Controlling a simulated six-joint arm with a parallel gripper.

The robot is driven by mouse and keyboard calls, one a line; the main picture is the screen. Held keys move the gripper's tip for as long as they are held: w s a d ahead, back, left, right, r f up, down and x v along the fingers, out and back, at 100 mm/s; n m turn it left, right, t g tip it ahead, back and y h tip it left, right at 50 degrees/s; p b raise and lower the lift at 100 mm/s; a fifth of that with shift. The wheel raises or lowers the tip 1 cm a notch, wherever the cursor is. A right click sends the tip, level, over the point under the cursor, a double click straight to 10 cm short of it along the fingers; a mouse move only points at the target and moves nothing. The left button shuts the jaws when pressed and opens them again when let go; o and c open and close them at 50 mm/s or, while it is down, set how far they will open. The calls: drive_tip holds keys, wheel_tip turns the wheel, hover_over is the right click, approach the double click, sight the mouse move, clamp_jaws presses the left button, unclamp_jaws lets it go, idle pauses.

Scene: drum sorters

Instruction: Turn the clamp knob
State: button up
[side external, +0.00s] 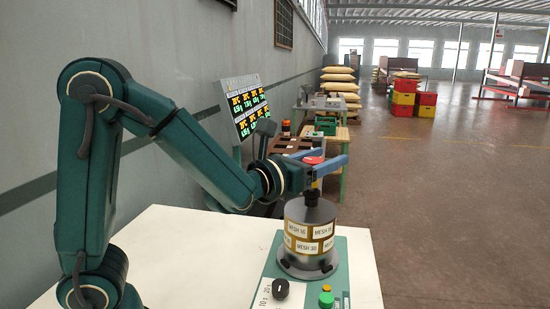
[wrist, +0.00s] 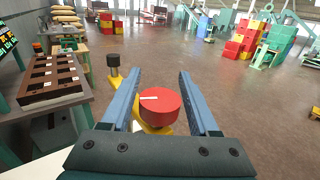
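A red round knob (wrist: 161,108) with a white line on top sits on a yellow bar in the wrist view. It lies between the blue fingers of my open gripper (wrist: 160,75), with a gap visible on each side. In the side view, my gripper (side external: 334,158) is level above the grey drum (side external: 312,212) with "MESH" labels, and a bit of red (side external: 314,160) shows between its fingers. Most of the knob is hidden there by the near finger. The drum stands upright on a green panel (side external: 342,284).
A black dial (side external: 281,289) and a green button (side external: 327,299) are at the panel's front. A black post (wrist: 113,64) stands left of the fingers. A brown rack (wrist: 52,80) rests on a table to the left. The white tabletop (side external: 195,260) is clear on the left.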

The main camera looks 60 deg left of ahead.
drive_tip(key=shift+o, duration=0.3)
drive_tip(key=s, duration=0.2)
drive_tip(key=s+d, duration=0.1)
drive_tip(key=s, duration=0.2)
drive_tip(key=shift+s, duration=0.1)
wheel_tip(320, 180, up, 7)
drive_tip(key=shift+a, duration=0.15)
idle(0.4)
